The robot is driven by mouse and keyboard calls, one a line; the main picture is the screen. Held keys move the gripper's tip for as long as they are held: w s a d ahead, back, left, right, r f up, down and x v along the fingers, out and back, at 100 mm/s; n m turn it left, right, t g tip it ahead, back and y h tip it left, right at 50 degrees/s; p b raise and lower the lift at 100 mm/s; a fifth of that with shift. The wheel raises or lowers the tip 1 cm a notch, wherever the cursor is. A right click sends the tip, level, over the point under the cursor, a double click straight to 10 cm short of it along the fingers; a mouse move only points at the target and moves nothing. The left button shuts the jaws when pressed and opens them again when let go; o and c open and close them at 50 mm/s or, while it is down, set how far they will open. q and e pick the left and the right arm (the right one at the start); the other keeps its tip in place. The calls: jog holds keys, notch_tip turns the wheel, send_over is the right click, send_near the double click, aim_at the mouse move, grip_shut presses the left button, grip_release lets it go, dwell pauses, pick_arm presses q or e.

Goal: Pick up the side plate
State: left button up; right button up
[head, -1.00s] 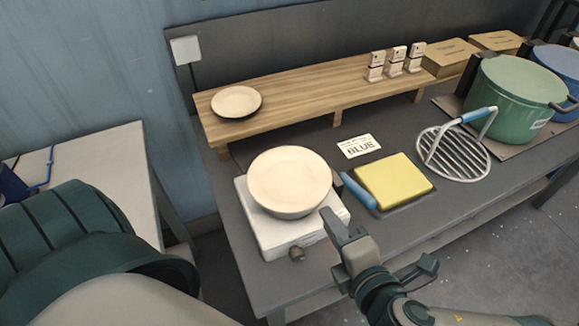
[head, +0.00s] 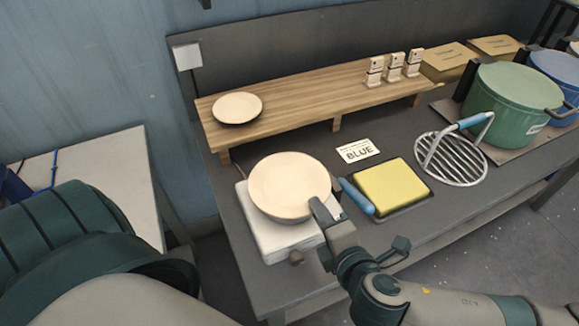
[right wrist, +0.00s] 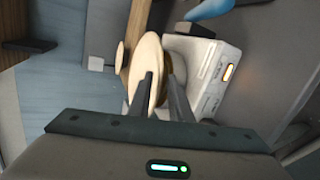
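A round cream plate (head: 287,183), deep like a shallow bowl, rests on a white box-shaped appliance (head: 262,228) at the table's near left. A smaller cream plate (head: 237,107) sits on the left end of the wooden shelf; I cannot tell from looks alone which is the side plate. My right gripper (head: 318,204) is at the right rim of the larger plate. In the right wrist view its open fingers (right wrist: 160,78) straddle that plate's rim (right wrist: 140,60), with a gap between them; contact is unclear. My left gripper is out of view.
A green pot (head: 512,105) stands farther right. Small stands (head: 394,68) occupy the wooden shelf (head: 310,95), whose middle is clear.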

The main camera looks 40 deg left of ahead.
jog(key=shift+x, duration=1.25)
jog(key=shift+r, duration=0.1)
grip_shut()
